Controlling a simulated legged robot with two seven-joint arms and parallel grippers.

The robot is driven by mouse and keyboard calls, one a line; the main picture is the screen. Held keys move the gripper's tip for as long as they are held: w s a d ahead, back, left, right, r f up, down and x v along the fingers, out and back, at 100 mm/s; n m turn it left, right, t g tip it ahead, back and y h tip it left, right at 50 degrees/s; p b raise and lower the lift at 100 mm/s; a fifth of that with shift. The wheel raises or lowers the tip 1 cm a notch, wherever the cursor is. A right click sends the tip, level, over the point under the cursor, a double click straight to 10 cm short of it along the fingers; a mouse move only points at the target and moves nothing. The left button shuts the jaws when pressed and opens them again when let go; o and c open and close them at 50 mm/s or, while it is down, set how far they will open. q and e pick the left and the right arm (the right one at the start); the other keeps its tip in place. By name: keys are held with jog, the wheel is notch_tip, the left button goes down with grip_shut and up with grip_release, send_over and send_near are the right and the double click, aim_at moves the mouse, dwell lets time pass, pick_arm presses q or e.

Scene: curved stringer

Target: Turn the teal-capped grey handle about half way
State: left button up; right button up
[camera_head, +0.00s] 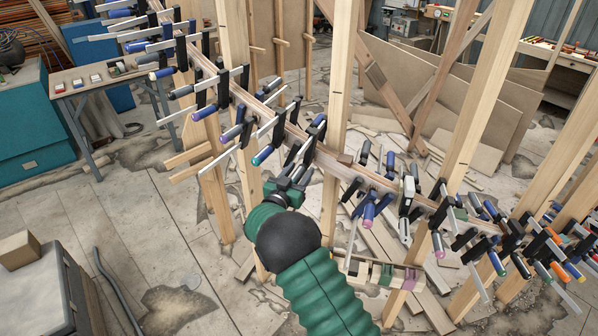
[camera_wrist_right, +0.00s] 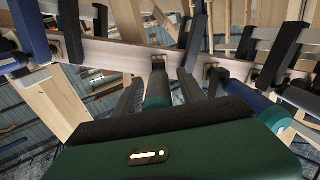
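The grey handle (camera_wrist_right: 158,88) shows in the right wrist view below the wooden rail, its teal colour dulled by shade. It stands between the two dark fingers of my right gripper (camera_wrist_right: 161,80), with a visible gap on each side. The fingers look open around it, not closed on it. In the head view my right gripper (camera_head: 297,163) reaches up to the clamps at the middle of the rail. There the gripper and crowded clamps hide the handle, and I cannot pick it out. My left gripper is in neither view.
The curved wooden stringer (camera_head: 330,160) runs from upper left to lower right, crowded with several clamps. A blue handle (camera_wrist_right: 250,97) is close right of my gripper. Upright timber posts (camera_head: 340,95) stand close by. Open floor (camera_head: 140,225) lies at the left.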

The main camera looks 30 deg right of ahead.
jog(key=shift+a, duration=0.1)
jog(key=c, duration=0.5)
jog(key=shift+s, duration=0.1)
grip_shut()
jog(key=shift+r+n, duration=0.15)
jog(key=shift+n, duration=0.15)
jog(key=n+p, duration=0.2)
jog(key=n, duration=0.1)
jog(key=shift+r+n, duration=0.1)
jog(key=shift+n, duration=0.2)
jog(key=n+p, duration=0.2)
jog(key=n, duration=0.2)
jog(key=n+p, duration=0.1)
jog(key=n, duration=0.4)
jog(key=shift+p, duration=0.35)
jog(key=shift+w+f+n+p, duration=0.1)
jog(key=shift+n+p, duration=0.15)
jog(key=shift+n, duration=0.9)
jog(key=shift+w+f+n+p, duration=0.1)
jog(key=shift+n+p, duration=0.1)
jog(key=shift+n, duration=0.95)
